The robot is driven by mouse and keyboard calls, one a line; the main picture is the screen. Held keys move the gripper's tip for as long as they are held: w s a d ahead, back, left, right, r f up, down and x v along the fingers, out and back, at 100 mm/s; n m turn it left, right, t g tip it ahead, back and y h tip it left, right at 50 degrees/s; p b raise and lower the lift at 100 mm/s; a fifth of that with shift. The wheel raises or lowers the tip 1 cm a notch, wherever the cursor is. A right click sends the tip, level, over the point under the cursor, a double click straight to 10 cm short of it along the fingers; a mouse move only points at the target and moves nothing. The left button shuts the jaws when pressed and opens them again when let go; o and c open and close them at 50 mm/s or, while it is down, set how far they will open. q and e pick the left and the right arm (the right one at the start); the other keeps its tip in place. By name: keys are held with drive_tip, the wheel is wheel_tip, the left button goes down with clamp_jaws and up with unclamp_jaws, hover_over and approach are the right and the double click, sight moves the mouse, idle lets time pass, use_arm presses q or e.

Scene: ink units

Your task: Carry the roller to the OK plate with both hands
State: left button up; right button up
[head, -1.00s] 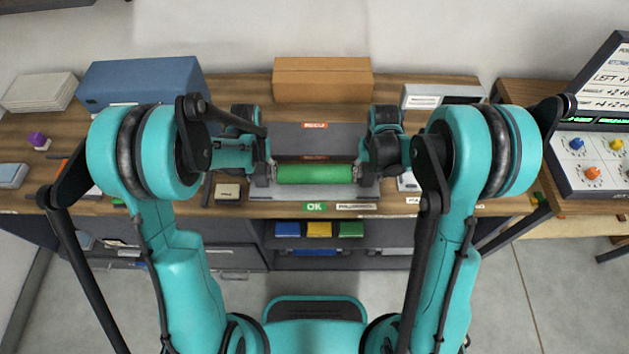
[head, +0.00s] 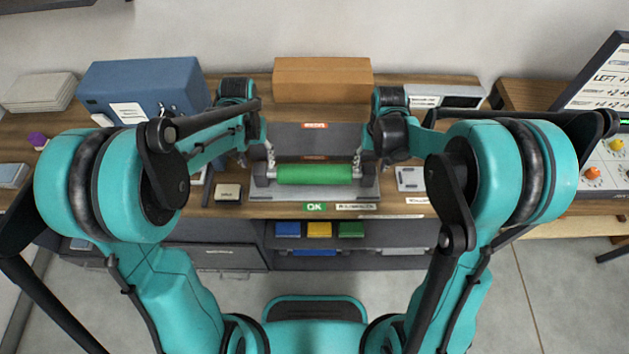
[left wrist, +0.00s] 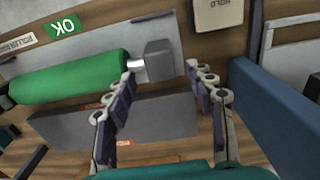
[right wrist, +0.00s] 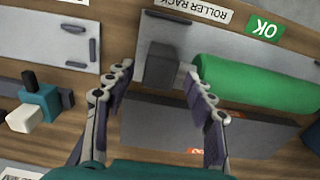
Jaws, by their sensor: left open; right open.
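The green roller (head: 315,174) lies level between two grey end blocks, with the grey plate (head: 310,194) below and the green OK label (head: 315,206) in front. The roller also shows in the left wrist view (left wrist: 70,77) and right wrist view (right wrist: 255,80). My left gripper (left wrist: 162,72) is open and empty, its fingers spread on either side of the left end block in that view. My right gripper (right wrist: 157,72) is open and empty, similarly placed at the right end block. Whether the fingertips touch anything is unclear.
A dark grey block (head: 293,136) with red labels stands behind the roller. An orange-brown box (head: 322,80) and a blue box (head: 150,85) are at the back. A small HOLD block (head: 228,191) is at left and a light plate (head: 410,178) at right.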

wheel_tip(320, 180, up, 6)
drive_tip(key=shift+r, duration=0.25)
idle(0.5)
use_arm(q)
drive_tip(key=shift+s+r, duration=0.1)
drive_tip(key=shift+r, duration=0.05)
use_arm(e)
drive_tip(key=shift+s+r, duration=0.1)
use_arm(q)
drive_tip(key=s+a+r+t+b, duration=0.1)
drive_tip(key=s+r+t+b, duration=0.1)
drive_tip(key=s, duration=0.5)
drive_tip(key=s+r+t+b, duration=0.2)
drive_tip(key=s+r+t, duration=0.2)
drive_tip(key=s, duration=0.4)
drive_tip(key=shift+s+a+t+b, duration=0.2)
drive_tip(key=shift+a+t+b, duration=0.1)
drive_tip(key=shift+a+t, duration=0.15)
use_arm(e)
drive_tip(key=s+d+r+t, duration=0.1)
drive_tip(key=s+t, duration=0.6)
drive_tip(key=s, duration=0.8)
drive_tip(key=shift+s+d+r, duration=0.2)
drive_tip(key=shift+d+r, duration=0.2)
drive_tip(key=shift+r, duration=0.15)
